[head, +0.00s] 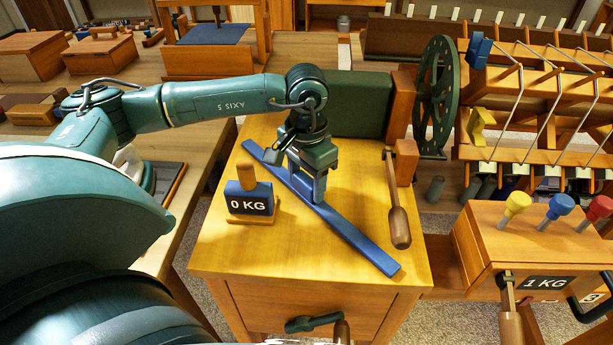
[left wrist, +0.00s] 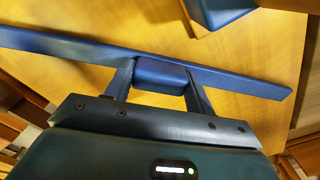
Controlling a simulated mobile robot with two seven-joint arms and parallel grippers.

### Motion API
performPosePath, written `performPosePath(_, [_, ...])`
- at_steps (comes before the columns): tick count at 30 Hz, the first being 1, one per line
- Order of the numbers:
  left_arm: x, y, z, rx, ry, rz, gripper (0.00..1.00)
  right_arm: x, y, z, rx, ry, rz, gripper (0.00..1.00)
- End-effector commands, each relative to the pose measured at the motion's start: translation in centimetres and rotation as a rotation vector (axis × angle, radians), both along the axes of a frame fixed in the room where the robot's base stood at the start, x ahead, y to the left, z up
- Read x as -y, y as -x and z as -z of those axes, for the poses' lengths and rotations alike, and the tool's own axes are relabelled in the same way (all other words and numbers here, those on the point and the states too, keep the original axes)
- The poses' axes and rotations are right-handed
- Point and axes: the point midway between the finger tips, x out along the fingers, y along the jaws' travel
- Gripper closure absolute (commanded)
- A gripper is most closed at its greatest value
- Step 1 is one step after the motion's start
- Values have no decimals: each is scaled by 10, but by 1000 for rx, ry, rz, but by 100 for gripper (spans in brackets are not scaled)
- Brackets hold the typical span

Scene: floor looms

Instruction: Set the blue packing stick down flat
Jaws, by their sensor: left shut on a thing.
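The blue packing stick (head: 350,232) is a long, thin blue bar with a raised grip block (left wrist: 160,72) near its middle. It runs diagonally across the yellow wooden cabinet top (head: 345,185), from back left to front right. My left gripper (head: 307,192) points down over the bar and is shut on that block, with one finger on each side in the left wrist view. The bar looks level and close to the top; whether it touches along its length I cannot tell. My right gripper is in neither view.
A blue block marked 0 KG (head: 250,198) stands on the top left of the bar. A wooden-handled lever (head: 399,215) stands to its right. A green wheel (head: 436,97) and green panel (head: 361,104) stand behind. The front left of the top is clear.

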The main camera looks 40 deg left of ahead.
Motion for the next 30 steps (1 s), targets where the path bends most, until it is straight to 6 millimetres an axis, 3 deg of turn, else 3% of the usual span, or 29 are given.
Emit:
performPosePath(11, [0, 0, 6, 3, 1, -1, 73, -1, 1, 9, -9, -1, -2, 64])
performPosePath(12, [0, 0, 6, 3, 1, -1, 45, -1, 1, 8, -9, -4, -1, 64])
performPosePath(18, [0, 0, 5, 3, 1, -1, 29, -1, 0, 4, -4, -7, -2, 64])
performPosePath(20, [0, 0, 5, 3, 1, -1, 24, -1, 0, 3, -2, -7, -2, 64])
performPosePath(30, [0, 0, -2, 3, 1, -1, 24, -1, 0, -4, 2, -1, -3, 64])
